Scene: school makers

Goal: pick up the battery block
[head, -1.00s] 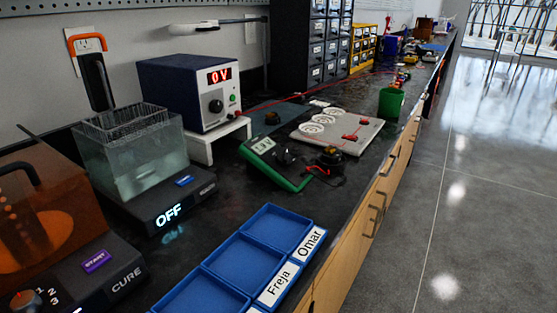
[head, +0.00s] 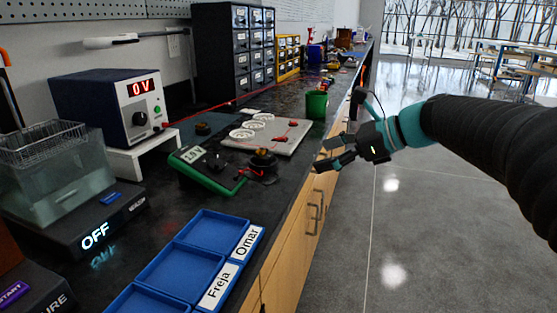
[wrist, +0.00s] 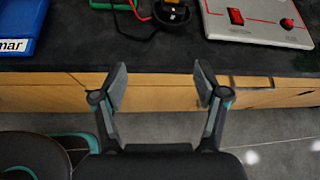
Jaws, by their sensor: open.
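I cannot pick out the battery block for certain. A small dark round item (head: 262,160) with a yellowish top and red wire sits on the black bench, beside a green-edged device (head: 198,168) with a lit reading. The dark item also shows at the top of the wrist view (wrist: 172,14), cut off by the frame. My gripper (head: 326,154) is open and empty, out past the bench's front edge. In the wrist view its fingers (wrist: 160,88) stand apart before the wooden drawer fronts, with the dark item beyond them on the bench.
A pale board (head: 267,136) with round dials and red parts lies behind the dark item. Blue name-labelled trays (head: 182,262) fill the near bench. A power supply (head: 110,104) and water bath (head: 60,185) stand left.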

